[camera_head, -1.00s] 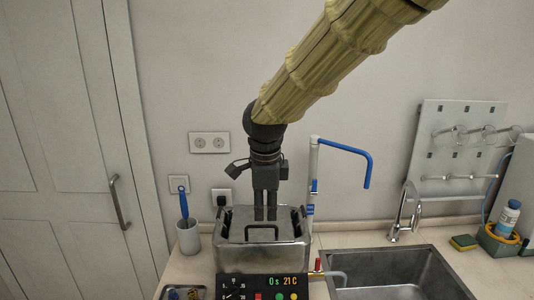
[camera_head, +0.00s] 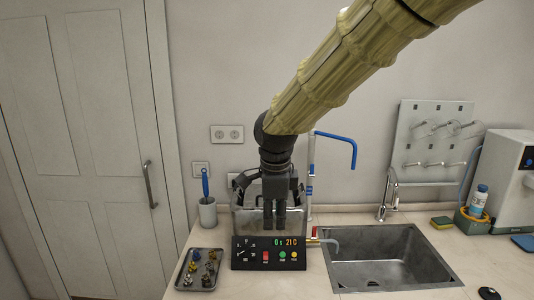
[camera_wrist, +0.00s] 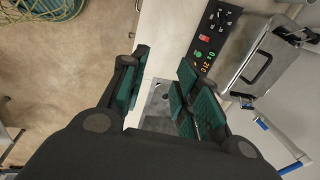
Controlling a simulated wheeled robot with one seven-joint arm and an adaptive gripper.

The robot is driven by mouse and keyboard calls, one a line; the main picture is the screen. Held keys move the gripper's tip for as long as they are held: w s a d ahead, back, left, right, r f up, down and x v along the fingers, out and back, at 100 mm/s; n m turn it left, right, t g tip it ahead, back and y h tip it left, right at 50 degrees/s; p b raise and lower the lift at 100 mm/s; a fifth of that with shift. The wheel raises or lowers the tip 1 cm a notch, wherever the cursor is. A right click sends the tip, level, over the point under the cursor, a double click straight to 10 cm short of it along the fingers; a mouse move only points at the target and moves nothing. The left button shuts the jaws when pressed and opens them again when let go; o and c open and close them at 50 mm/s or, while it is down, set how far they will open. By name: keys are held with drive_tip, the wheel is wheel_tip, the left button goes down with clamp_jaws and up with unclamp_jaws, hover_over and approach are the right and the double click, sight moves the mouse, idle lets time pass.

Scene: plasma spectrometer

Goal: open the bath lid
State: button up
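The bath (camera_head: 241,222) is a metal tank behind a black control panel (camera_head: 243,254) that reads 0 s and 21 C. In the wrist view the grey lid (camera_wrist: 243,80) appears to lie shut on the bath, with a dark U-shaped handle (camera_wrist: 262,68) on it. My gripper (camera_head: 274,227) points down in front of the bath in the head view and hides much of the lid and handle. In the wrist view my gripper (camera_wrist: 163,64) has its green-padded fingers apart, with nothing between them. The handle is off to the right of the fingers, apart from them.
A sink (camera_head: 385,258) with a tap (camera_head: 390,198) is to the right. A blue-tipped pipe (camera_head: 335,138) rises by the bath. A cup with a blue-handled brush (camera_head: 207,212) and a tray of small parts (camera_head: 188,283) are at left.

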drive_tip(key=s+d+f+n+g+y+b, duration=0.1)
drive_tip(key=s+d+f+n, duration=0.2)
drive_tip(key=f, duration=1.1)
drive_tip(key=s+d+f+n+b, duration=0.1)
drive_tip(key=s+d+f+n, duration=0.2)
drive_tip(key=f, duration=1)
drive_tip(key=s+d+f+n+g+y+b, duration=0.15)
drive_tip(key=s+f, duration=0.25)
drive_tip(key=f, duration=1)
drive_tip(key=s+d+f+n+h+b, duration=0.1)
drive_tip(key=s+d+f+n, duration=0.4)
drive_tip(key=s+f, duration=0.5)
drive_tip(key=s+d+f+n+h+b, duration=0.1)
drive_tip(key=s+d+f+n, duration=0.4)
drive_tip(key=s, duration=1.1)
drive_tip(key=d+f+b, duration=0.1)
drive_tip(key=d+f, duration=0.2)
drive_tip(key=f, duration=0.2)
drive_tip(key=shift+s+d, duration=0.3)
